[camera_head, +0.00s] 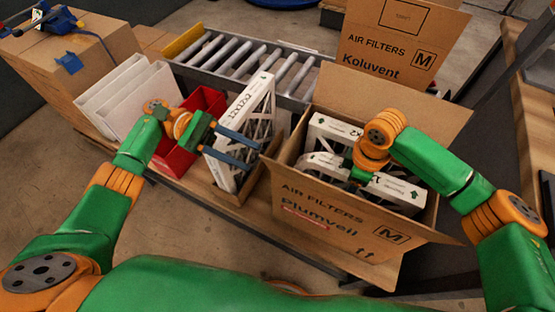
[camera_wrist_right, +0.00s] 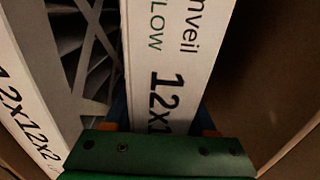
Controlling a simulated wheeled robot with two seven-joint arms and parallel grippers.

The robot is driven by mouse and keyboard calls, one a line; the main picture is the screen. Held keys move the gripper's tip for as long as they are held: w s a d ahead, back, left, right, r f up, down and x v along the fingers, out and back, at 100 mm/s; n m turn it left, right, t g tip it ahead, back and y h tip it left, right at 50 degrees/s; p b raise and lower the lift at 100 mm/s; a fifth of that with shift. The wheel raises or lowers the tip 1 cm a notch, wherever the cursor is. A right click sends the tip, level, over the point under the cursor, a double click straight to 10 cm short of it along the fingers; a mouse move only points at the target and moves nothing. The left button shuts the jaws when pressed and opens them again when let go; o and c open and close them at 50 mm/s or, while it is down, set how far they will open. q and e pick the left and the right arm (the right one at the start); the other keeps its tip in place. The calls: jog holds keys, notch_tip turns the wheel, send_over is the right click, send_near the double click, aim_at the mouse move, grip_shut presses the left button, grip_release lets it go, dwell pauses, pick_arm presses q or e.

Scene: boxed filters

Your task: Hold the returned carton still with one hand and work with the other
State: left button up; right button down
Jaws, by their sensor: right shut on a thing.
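The open cardboard carton marked "AIR FILTERS Plumveil M" (camera_head: 335,222) stands on the bench with its flaps spread. White-framed filters stand inside it, one at the back (camera_head: 335,127) and one nearer the front (camera_head: 398,190). My right gripper (camera_head: 360,174) reaches into the carton and is shut on a white filter frame; the wrist view shows this held filter (camera_wrist_right: 172,60) between the fingers, its print partly hidden. My left gripper (camera_head: 256,158) is open, its blue fingers apart in front of a white filter (camera_head: 255,95) standing in a small cardboard tray. Contact there is unclear.
A red bin (camera_head: 205,100) and white panels (camera_head: 125,95) stand left of the tray. A roller conveyor (camera_head: 230,55) runs behind. A "Koluvent" carton (camera_head: 385,50) stands at the back. A large box (camera_head: 70,55) with a blue tool is at the far left.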

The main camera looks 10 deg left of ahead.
aim_at(297, 177)
pick_arm(q)
jog(key=x, duration=1.1)
jog(key=shift+s+d, duration=0.1)
jog(key=shift+d, duration=0.15)
grip_shut()
dwell(1.7)
pick_arm(e)
jog(key=shift+r, duration=2.05)
jog(key=shift+r, duration=2)
